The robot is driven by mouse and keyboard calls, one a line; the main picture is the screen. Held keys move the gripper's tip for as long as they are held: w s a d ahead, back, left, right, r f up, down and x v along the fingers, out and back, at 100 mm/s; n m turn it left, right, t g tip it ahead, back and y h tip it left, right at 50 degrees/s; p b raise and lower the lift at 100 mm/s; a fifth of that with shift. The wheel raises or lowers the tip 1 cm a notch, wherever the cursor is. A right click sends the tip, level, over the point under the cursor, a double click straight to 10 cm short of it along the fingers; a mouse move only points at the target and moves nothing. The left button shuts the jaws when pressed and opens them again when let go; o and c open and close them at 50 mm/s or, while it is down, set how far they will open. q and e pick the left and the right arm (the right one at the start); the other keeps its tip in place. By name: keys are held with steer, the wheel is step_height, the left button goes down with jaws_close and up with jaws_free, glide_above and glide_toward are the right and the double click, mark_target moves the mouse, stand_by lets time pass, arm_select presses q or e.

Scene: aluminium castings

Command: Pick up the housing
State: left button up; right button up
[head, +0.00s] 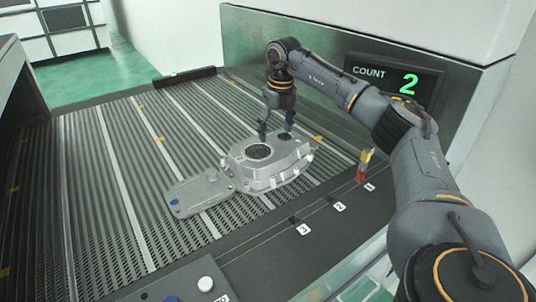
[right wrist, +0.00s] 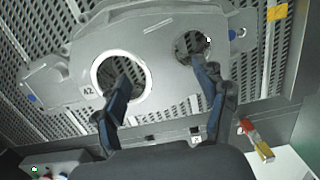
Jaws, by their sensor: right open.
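The housing (head: 292,170) is a grey casting with a large round bore and a smaller one, lying on the slatted conveyor bed. In the right wrist view the housing (right wrist: 160,50) fills the upper middle and carries an "A2" mark beside its larger bore. My right gripper (head: 275,132) is above the housing, fingers pointing down, open and empty. In the right wrist view its fingers (right wrist: 161,68) overlap the two bores, one at each; I cannot tell whether they touch or enter them. My left gripper is not in view.
A flat grey cover-like casting (head: 203,194) with a blue dot lies against or close to the housing's left. A red and yellow item (head: 364,164) stands by numbered labels on the near edge. A panel (head: 395,79) reads "COUNT 2". The bed at left is clear.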

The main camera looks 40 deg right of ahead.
mark_target(274, 142)
step_height(274, 142, down, 4)
steer(key=shift+f+p, duration=0.1)
steer(key=shift+p, duration=1.1)
steer(key=shift+w+f, duration=0.1)
steer(key=shift+f, duration=0.45)
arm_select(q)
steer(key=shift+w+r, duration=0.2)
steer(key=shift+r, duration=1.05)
arm_select(e)
jaws_close()
steer(key=shift+w+r, duration=0.1)
steer(key=shift+r, duration=0.15)
steer(key=shift+f, duration=0.1)
